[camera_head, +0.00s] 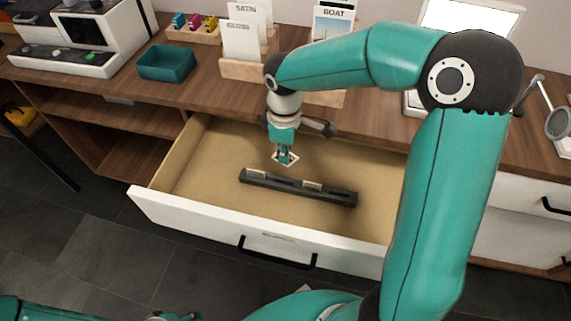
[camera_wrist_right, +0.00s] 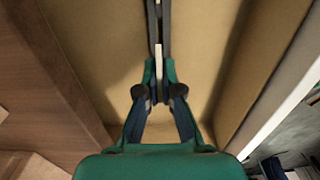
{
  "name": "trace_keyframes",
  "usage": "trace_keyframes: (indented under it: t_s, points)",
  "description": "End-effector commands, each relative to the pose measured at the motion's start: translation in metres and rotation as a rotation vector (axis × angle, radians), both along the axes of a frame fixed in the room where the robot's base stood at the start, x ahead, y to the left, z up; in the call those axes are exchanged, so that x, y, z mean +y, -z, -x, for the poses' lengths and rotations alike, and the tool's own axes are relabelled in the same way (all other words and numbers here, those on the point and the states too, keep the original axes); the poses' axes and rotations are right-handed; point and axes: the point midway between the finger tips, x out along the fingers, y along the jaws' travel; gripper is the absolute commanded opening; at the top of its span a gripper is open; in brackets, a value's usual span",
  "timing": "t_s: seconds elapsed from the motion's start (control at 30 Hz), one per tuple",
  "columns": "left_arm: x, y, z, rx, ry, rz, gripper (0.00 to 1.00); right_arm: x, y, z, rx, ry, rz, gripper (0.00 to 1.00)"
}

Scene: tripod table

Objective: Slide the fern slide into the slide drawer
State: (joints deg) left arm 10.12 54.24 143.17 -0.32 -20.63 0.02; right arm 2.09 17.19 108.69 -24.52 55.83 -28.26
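The fern slide (camera_head: 290,160), a small white square frame, hangs from my right gripper (camera_head: 284,150), above the open slide drawer (camera_head: 210,160). My right gripper is shut on it. In the right wrist view the slide (camera_wrist_right: 158,65) is a thin pale strip between the dark fingers (camera_wrist_right: 158,45). A long black rack (camera_head: 335,195) lies on the drawer floor, with two pale pieces showing in it. The slide is apart from the rack, near its back side in the picture. Part of my left arm and possibly its gripper (camera_head: 172,317) show at the bottom edge, mostly cut off.
The drawer's white front (camera_head: 200,216) has a black handle (camera_head: 277,253). On the wooden counter stand a teal tray (camera_head: 167,62), a card holder (camera_head: 243,70), and a white machine (camera_head: 80,40) at left. My right arm hides the drawer's right end.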

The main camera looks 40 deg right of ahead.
Motion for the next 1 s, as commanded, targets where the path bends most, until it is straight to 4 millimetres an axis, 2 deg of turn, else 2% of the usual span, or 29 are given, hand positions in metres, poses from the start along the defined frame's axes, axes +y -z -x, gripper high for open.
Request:
trace_keyframes:
  t_s: [0.03,0.1,0.3,0.4,0.57,0.67,1.0]
  points:
    - [0.000,-0.006,0.000,0.000,0.000,0.000,0.40,0.000,-0.020,-0.001,-0.007,0.001,-0.001,0.00]
    - [0.000,-0.010,0.000,0.000,0.000,0.000,0.40,0.000,-0.039,-0.001,-0.006,-0.001,0.000,0.00]
    - [0.000,-0.017,0.000,0.000,0.000,0.000,0.40,0.001,-0.079,-0.001,-0.004,-0.001,0.000,0.00]
    - [0.000,-0.019,0.000,0.000,0.000,0.000,0.40,0.000,-0.091,-0.001,0.002,0.000,0.003,0.00]
    - [0.000,-0.020,0.000,0.000,0.000,0.000,0.40,-0.001,-0.098,-0.001,0.060,0.016,0.050,0.00]
    - [0.000,-0.020,0.000,0.000,0.000,0.000,0.40,-0.015,-0.086,0.012,0.140,0.038,0.109,0.00]
    - [0.000,-0.013,0.000,0.000,0.000,0.000,0.40,-0.074,0.002,0.080,0.299,-0.012,0.246,0.00]
